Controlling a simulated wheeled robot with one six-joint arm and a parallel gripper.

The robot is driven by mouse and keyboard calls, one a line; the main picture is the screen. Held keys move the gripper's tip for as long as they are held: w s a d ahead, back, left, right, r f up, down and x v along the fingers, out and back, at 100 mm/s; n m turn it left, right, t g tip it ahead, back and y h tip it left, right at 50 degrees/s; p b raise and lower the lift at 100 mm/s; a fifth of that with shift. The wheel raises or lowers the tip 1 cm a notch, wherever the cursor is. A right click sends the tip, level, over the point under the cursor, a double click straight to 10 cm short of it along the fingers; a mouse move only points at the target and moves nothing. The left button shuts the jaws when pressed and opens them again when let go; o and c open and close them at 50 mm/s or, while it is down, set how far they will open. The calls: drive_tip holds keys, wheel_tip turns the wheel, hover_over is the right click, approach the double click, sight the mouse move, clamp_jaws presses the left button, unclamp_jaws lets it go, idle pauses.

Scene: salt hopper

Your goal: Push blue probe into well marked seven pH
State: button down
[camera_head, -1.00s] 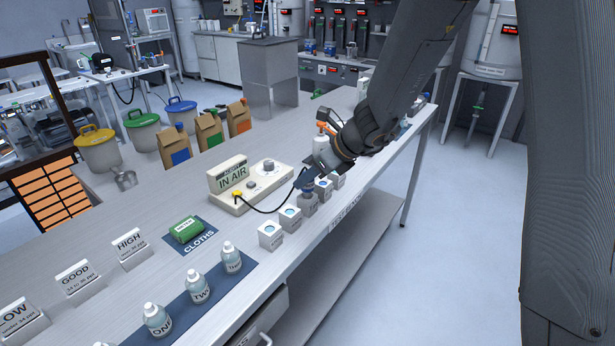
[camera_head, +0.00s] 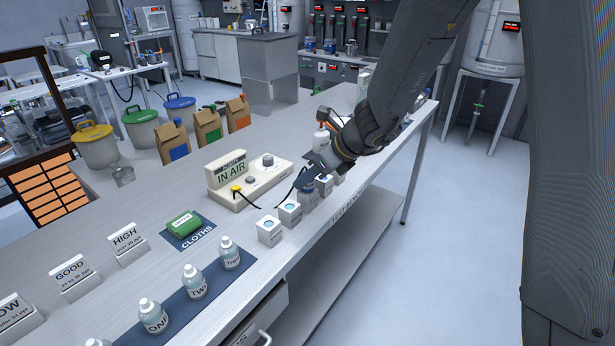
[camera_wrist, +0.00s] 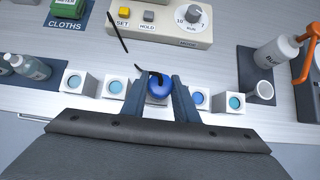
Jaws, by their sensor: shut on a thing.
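My gripper (camera_wrist: 160,88) is shut on the blue probe (camera_wrist: 160,86), whose rounded top shows between the two fingers in the wrist view. The gripper (camera_head: 308,183) is over the middle of a row of white well blocks, and the probe's lower end is hidden. Two blocks, (camera_wrist: 75,82) and (camera_wrist: 115,86), stand left of the fingers in the wrist view; two more, (camera_wrist: 200,98) and (camera_wrist: 235,103), stand right. The middle block (camera_head: 307,203) is partly covered by the gripper. The blocks' labels are too small to read. The meter (camera_head: 250,182) reads "IN AIR".
A black cable runs from the meter towards the probe. A white bottle with an orange spout (camera_wrist: 275,52) and a small cup (camera_wrist: 261,91) stand to the right in the wrist view. The bench's front edge is close to the blocks.

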drive_tip(key=shift+f, duration=0.25)
drive_tip(key=c, duration=0.8)
unclamp_jaws()
drive_tip(key=shift+c, duration=0.2)
drive_tip(key=shift+r, duration=0.1)
drive_tip(key=p+v, duration=0.3)
drive_tip(key=v, duration=0.3)
drive_tip(key=shift+p, duration=0.3)
idle(0.5)
